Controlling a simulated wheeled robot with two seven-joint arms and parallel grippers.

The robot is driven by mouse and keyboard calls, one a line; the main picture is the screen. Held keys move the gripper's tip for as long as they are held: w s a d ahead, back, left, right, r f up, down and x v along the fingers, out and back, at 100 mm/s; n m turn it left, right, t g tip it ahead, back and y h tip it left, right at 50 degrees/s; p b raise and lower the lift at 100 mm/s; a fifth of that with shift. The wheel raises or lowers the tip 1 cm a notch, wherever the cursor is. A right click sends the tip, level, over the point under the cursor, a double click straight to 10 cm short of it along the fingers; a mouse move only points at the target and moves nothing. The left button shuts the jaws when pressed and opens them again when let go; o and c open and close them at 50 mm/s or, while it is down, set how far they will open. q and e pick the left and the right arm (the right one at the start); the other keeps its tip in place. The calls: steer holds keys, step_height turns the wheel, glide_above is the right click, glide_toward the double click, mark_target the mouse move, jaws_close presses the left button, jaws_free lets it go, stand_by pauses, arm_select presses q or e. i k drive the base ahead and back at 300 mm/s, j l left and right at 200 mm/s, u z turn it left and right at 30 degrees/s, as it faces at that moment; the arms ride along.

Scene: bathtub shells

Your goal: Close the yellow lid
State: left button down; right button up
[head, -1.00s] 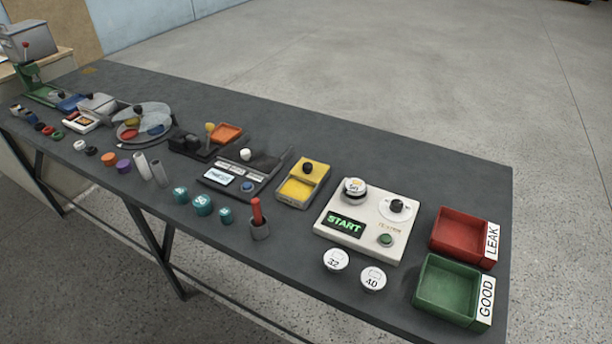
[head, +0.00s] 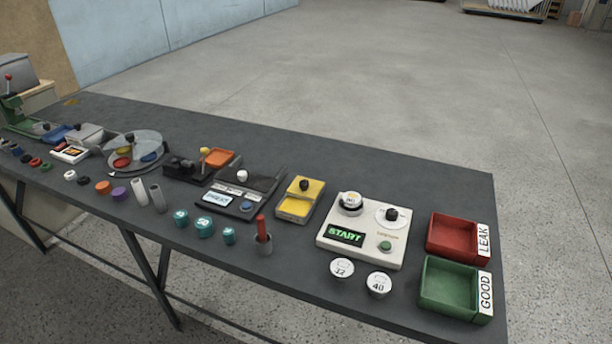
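A yellow box (head: 293,207) sits on the dark grey table, between a dark grey device and the white tester. The front part shows an uncovered yellow recess, so the lid looks open. Neither of my grippers is in the head view.
On the table (head: 400,170), the white START tester (head: 360,237) stands right of the yellow box. Red (head: 455,238) and green (head: 450,287) trays are at the right end. A red stick in a grey cup (head: 263,243), teal weights (head: 204,226) and round white pieces (head: 378,284) lie in front.

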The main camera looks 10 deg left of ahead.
mark_target(301, 186)
steer(key=k+j+z, duration=0.45)
steer(key=k+j, duration=0.25)
